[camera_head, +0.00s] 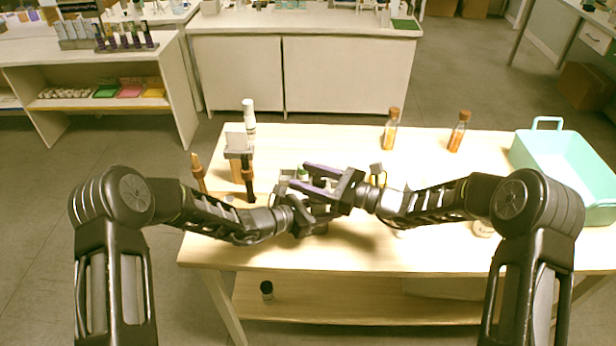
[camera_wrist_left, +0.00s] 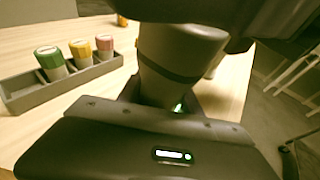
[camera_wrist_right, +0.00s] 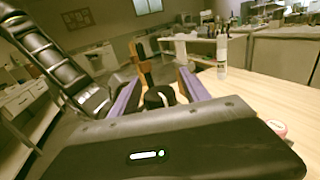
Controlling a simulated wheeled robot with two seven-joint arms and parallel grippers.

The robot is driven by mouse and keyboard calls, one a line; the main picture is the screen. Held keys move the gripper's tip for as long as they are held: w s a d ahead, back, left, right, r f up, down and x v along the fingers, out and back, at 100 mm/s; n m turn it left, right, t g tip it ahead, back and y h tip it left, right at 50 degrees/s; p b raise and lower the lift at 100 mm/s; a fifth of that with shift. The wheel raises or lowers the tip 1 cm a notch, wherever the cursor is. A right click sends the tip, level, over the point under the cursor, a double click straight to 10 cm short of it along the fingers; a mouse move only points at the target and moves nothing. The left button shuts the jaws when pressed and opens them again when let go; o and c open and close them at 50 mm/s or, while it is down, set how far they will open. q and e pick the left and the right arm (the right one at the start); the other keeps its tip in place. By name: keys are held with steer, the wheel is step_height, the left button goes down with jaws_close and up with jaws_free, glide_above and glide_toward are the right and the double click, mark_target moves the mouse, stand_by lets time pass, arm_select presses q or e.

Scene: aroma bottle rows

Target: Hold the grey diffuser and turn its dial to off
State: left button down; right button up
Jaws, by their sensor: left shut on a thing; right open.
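A grey tapered body with a dark band, which looks like the grey diffuser (camera_wrist_left: 175,60), stands close in front of my left wrist camera. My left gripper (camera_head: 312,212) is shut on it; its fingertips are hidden. My right gripper (camera_head: 299,175) has purple fingers, spread open above and beside the left gripper. In the right wrist view a round black knob (camera_wrist_right: 158,97) shows between the open fingers (camera_wrist_right: 157,92); I cannot tell whether it is the dial or whether the fingers touch it. In the head view the grippers hide most of the diffuser.
A grey rack (camera_wrist_left: 70,82) holds green, yellow and red capped vials. A white bottle (camera_head: 249,118), a dark bottle (camera_head: 248,182) and a brown one (camera_head: 199,172) stand at the left. Amber bottles (camera_head: 390,132) stand behind, and a teal crate (camera_head: 560,170) at the right. The back middle is clear.

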jaws_close()
stand_by(0.5)
steer(key=shift+w+r+t, duration=0.1)
steer(key=shift+t, duration=0.2)
steer(key=shift+w+d+m+t+h, duration=0.1)
steer(key=shift+m+t+h, duration=0.3)
steer(key=shift+m+t, duration=0.25)
steer(key=shift+w+d+m+t+h, duration=0.1)
steer(key=shift+m+t+h, duration=0.3)
steer(key=shift+m+t, duration=0.2)
steer(key=m+t+h, duration=0.2)
steer(key=t, duration=0.1)
steer(key=m+t+h, duration=0.1)
steer(key=m+h, duration=0.1)
steer(key=shift+w+d+t, duration=0.15)
steer(key=shift+w+t, duration=0.1)
steer(key=shift+w+d+f+m+t+h, duration=0.15)
steer(key=shift+m+t+h, duration=0.35)
steer(key=shift+h, duration=0.3)
steer(key=shift+s+d+f+m+t+h, duration=0.15)
steer(key=shift+m+t+h, duration=0.35)
steer(key=shift+h, duration=0.3)
steer(key=shift+w+r+m+h, duration=0.15)
steer(key=shift+m+h, duration=0.1)
steer(key=shift+h, duration=0.15)
steer(key=shift+d+r, duration=0.1)
